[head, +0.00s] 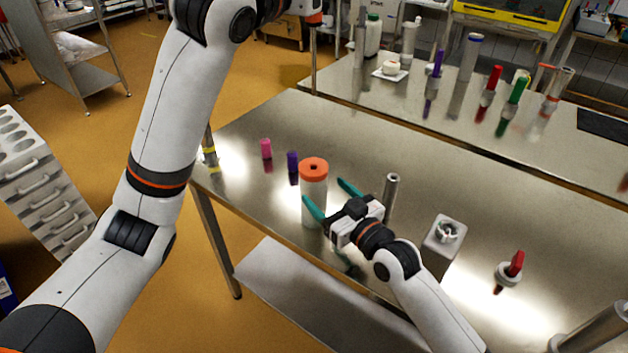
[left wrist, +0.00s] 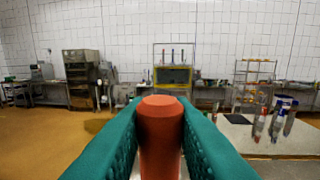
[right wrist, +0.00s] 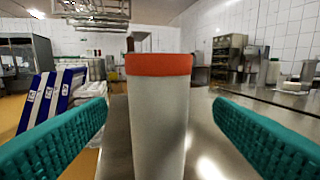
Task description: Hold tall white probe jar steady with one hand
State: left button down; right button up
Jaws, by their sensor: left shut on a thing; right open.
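The tall white probe jar (head: 314,200) stands upright on the near steel table, its orange lid (head: 313,169) showing a dark hole. My right gripper (head: 326,193) is open at the jar, its teal fingers spread to either side. In the right wrist view the jar (right wrist: 158,125) stands between the fingers with a gap on both sides. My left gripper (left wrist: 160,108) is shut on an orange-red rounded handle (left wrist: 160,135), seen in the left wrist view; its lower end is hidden. In the head view my left fingers are out of sight beyond the top edge.
On the near table (head: 250,135), a pink cap (head: 266,148) and a purple cap (head: 293,161) stand left of the jar. A metal cylinder (head: 391,192), a grey block (head: 444,236) and a red-handled piece (head: 512,266) stand right. A second table (head: 400,105) behind bears several coloured tools.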

aim_at(313, 42)
jog(key=x, duration=0.7)
jog(key=shift+w+a, duration=0.2)
jog(key=shift+c, duration=0.3)
jog(key=c, duration=1.1)
pick_arm(q)
jog(key=shift+n+y, duration=0.3)
jog(key=shift+y, duration=0.1)
notch_tip(313, 42, down, 9)
